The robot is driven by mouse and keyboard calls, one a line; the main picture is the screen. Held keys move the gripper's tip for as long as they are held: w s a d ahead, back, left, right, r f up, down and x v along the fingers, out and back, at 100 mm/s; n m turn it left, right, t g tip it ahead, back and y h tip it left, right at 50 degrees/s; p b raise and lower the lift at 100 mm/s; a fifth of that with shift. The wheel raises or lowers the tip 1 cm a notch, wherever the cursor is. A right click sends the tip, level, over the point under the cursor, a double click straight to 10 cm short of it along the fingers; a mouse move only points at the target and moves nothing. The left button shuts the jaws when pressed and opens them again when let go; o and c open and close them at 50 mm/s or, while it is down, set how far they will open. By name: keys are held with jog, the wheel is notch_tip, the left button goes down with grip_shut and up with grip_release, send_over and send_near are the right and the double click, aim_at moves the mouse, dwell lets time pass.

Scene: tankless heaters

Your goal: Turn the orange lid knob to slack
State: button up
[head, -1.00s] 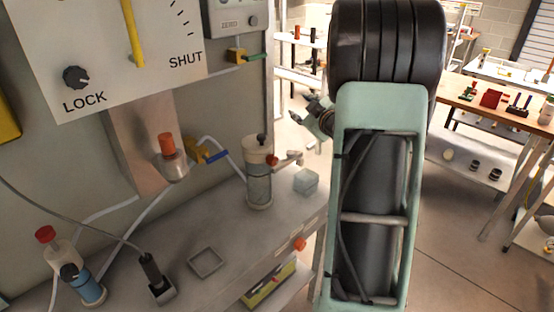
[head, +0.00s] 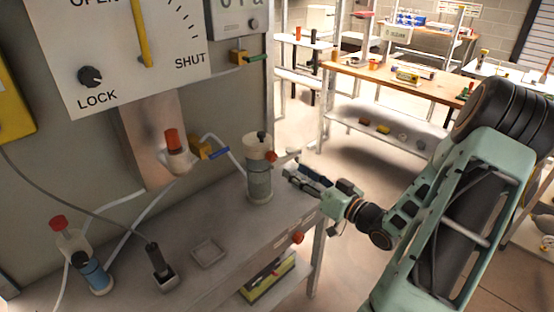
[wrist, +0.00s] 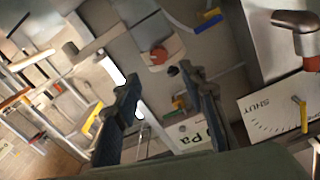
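A pale canister (head: 259,180) with a clear lower part stands upright on the bench. An orange knob (head: 271,156) sits at the side of its lid, with a black knob (head: 261,136) on top. The orange knob also shows in the wrist view (wrist: 158,56), beyond my fingers. My gripper (head: 289,172) is right of the canister and apart from the orange knob. Its two fingers are spread with nothing between them, as the wrist view (wrist: 165,82) shows. I cannot read any slack mark.
An orange-capped fitting (head: 172,138) and a blue-handled valve (head: 213,154) are left of the canister. Another orange knob (head: 298,238) is on the bench's front edge. A dial panel (head: 120,60) hangs above. A small square tray (head: 208,252) lies on the bench. Open floor is at right.

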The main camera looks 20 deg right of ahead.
aim_at(274, 158)
jog(key=x, duration=0.9)
jog(key=shift+w+p, duration=0.1)
jog(key=shift+p, duration=0.25)
jog(key=shift+c, duration=0.2)
jog(key=shift+f, duration=0.1)
grip_shut()
